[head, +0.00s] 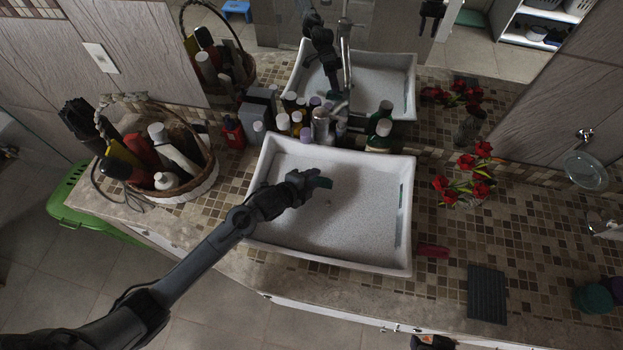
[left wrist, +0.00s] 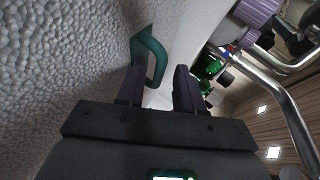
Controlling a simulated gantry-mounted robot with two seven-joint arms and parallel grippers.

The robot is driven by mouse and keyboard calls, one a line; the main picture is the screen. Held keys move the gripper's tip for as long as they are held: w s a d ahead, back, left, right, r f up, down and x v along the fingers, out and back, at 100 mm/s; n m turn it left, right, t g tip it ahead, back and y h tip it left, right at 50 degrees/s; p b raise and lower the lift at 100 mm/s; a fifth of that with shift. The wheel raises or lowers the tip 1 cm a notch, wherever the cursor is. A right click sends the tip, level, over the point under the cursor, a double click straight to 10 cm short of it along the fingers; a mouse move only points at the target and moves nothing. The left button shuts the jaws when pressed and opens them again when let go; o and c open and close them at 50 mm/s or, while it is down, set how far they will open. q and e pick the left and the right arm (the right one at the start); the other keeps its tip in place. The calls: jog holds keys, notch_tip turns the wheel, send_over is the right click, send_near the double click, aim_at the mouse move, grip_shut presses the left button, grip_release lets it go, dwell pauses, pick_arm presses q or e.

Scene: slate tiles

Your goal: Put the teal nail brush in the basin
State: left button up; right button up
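The white basin (head: 262,195) is set in the tiled counter, its grey speckled floor mostly bare. My left gripper (head: 312,182) reaches over the basin's inside from the left. The teal nail brush (head: 323,183) is at its fingertips, over the basin. In the left wrist view the two fingers (left wrist: 160,88) stand apart, and the looped teal brush (left wrist: 157,62) is beside the left finger, with a gap to the right finger. I cannot tell whether the brush touches the basin. A dark part at the bottom edge looks like my right gripper (head: 433,342); its fingers cannot be made out.
Several bottles (head: 305,125) crowd behind the basin. A wicker basket (head: 200,185) of bottles stands left. Red roses (head: 470,170), a small red item (head: 432,250), a dark ribbed mat (head: 487,293) and green round items (head: 594,298) are on the right. A mirror backs the counter.

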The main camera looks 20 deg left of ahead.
pick_arm(q)
jog(key=shift+r, duration=0.15)
jog(key=shift+s, duration=0.3)
jog(key=v, duration=1.1)
jog(key=shift+s+r+p, duration=0.15)
jog(key=shift+r+p, duration=0.05)
jog(key=shift+p, duration=0.1)
jog(key=shift+a, duration=0.1)
